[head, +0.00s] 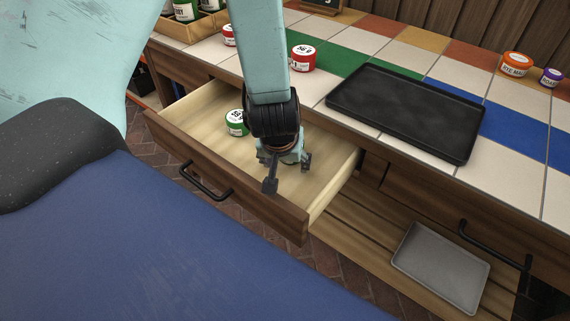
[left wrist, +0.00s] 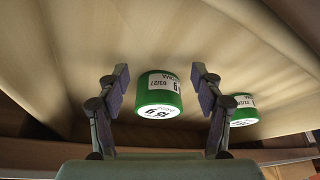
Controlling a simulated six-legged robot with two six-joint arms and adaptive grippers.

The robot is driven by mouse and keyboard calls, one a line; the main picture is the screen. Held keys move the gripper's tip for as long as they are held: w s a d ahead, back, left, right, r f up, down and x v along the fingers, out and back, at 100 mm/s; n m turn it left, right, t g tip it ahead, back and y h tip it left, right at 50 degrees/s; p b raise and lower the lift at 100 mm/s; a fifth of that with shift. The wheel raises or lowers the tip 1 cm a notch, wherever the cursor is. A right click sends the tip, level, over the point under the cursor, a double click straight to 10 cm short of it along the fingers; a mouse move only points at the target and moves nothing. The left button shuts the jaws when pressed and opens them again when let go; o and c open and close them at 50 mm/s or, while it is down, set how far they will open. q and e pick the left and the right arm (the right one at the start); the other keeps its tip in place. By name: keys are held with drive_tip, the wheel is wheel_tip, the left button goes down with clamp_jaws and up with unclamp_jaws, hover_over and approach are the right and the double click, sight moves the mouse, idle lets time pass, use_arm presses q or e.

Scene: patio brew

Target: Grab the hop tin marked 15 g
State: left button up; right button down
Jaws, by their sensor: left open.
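My left gripper (head: 284,172) is inside the open drawer, pointing down, with its fingers apart. In the left wrist view a green tin with a white lid (left wrist: 158,95) shows between and beyond the open fingers (left wrist: 162,85); its upside-down lid print looks like 15 g. The fingers are not closed on it. In the head view my arm and gripper seem to hide this tin. A second green tin (head: 236,122) stands in the drawer left of my gripper; it also shows right of the fingers in the left wrist view (left wrist: 243,110). My right gripper is not in view.
The wooden drawer (head: 240,202) is pulled out, its walls close around the gripper. On the tiled counter stand a black tray (head: 405,110), a red tin (head: 303,58), an orange tin (head: 516,65) and a purple tin (head: 551,77). A grey tray (head: 440,267) lies on the lower shelf.

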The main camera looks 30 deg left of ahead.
use_arm(q)
drive_tip(key=o, duration=0.3)
